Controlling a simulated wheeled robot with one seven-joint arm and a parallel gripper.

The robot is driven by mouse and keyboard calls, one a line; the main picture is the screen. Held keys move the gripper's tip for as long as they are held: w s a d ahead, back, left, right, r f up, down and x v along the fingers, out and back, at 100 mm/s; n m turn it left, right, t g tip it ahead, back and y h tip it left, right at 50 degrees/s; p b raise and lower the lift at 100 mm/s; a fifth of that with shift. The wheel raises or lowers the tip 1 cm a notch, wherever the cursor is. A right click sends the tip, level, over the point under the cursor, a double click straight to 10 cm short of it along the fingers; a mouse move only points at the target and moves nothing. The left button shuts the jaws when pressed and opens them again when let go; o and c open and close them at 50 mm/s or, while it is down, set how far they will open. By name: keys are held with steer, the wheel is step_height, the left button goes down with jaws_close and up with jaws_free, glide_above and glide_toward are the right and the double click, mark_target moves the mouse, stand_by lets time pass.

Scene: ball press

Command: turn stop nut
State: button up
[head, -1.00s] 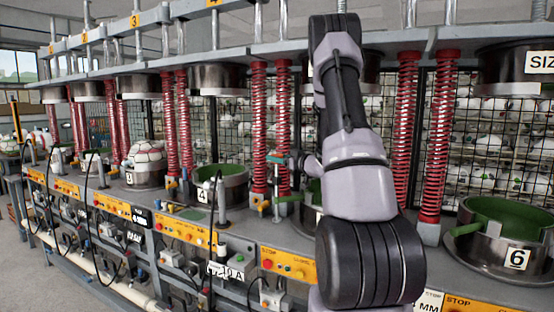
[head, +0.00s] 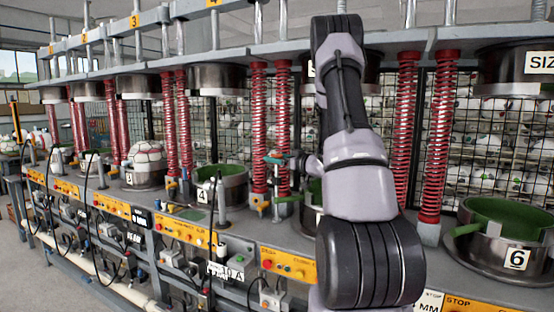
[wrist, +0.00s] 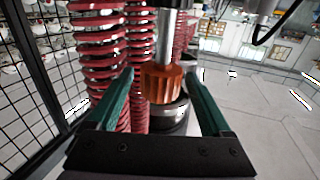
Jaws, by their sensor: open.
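The stop nut (wrist: 161,84) is an orange, ribbed knob around an upright steel rod (wrist: 166,35) in the wrist view. My gripper (wrist: 161,74) is open, with one teal finger on each side of the nut. A gap shows between the nut and each finger, most clearly on the right. In the head view my gripper (head: 271,158) is small, in front of a pair of red springs (head: 257,120) left of my arm. The nut cannot be made out in the head view.
Red springs (wrist: 95,60) stand close beyond the left finger in the wrist view, with black wire mesh (wrist: 35,70) at far left. A dark metal cylinder (wrist: 172,118) sits below the nut. Press station 4 (head: 222,186) is to the left and station 6 (head: 495,243) to the right in the head view.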

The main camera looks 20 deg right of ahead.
steer(key=v, duration=1)
steer(key=shift+s, duration=0.35)
steer(key=shift+d, duration=0.1)
